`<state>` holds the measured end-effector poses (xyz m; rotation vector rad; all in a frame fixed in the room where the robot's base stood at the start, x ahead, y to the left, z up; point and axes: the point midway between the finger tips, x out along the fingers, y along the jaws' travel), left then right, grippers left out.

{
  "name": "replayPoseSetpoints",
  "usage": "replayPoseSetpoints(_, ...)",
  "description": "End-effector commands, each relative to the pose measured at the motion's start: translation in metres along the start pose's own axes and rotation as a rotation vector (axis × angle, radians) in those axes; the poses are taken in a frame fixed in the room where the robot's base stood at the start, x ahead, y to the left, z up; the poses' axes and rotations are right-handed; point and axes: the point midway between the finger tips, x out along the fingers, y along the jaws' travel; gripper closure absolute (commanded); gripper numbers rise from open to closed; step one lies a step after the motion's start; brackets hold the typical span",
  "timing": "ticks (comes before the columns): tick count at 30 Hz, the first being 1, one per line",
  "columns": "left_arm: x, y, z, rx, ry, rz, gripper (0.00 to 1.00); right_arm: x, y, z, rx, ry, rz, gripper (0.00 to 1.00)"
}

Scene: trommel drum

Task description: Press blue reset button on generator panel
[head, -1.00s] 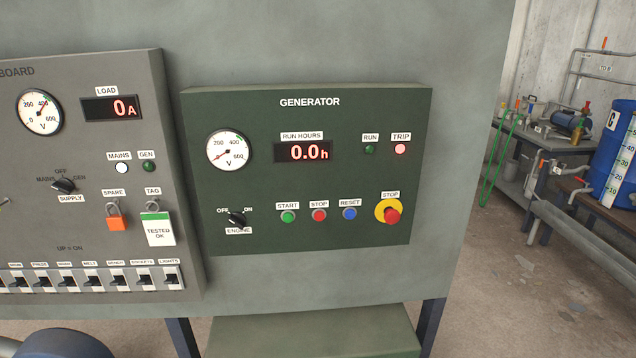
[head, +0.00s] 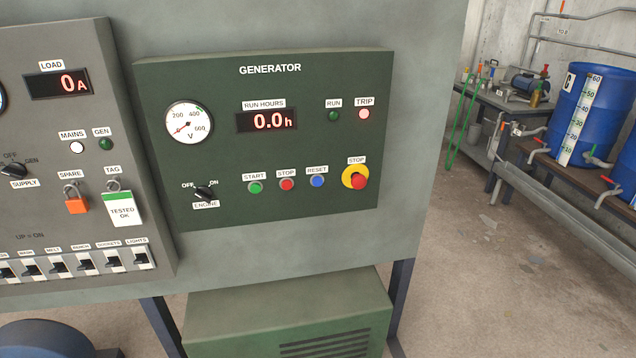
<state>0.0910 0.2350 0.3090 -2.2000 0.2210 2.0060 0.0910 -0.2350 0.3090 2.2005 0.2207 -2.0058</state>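The green generator panel (head: 330,221) is mounted on a grey-green board. Its blue reset button (head: 317,181) sits in the lower row under a RESET label, between the red stop button (head: 287,184) and the red emergency stop knob (head: 359,181) on a yellow disc. The green start button (head: 255,187) is further left. The trip lamp (head: 364,114) is pale with a red rim, and the run lamp (head: 334,116) is dark green. The run hours display (head: 266,121) reads 0.0h. Neither of my grippers shows in the head view.
A grey switchboard (head: 45,219) with a row of switches and an orange padlock (head: 76,205) is at left. A green slatted box (head: 290,305) stands below the panel. Blue drums (head: 592,115) and pipes are at right. Floor is open between.

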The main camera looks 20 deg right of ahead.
Motion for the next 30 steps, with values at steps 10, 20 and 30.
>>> replayPoseSetpoints(10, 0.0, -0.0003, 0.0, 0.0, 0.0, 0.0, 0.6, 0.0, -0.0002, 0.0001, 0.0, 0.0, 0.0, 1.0)
replayPoseSetpoints(20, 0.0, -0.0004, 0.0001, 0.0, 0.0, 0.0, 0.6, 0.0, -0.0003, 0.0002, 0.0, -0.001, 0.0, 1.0)
replayPoseSetpoints(30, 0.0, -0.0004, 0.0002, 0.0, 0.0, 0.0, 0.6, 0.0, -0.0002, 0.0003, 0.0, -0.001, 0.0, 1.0)
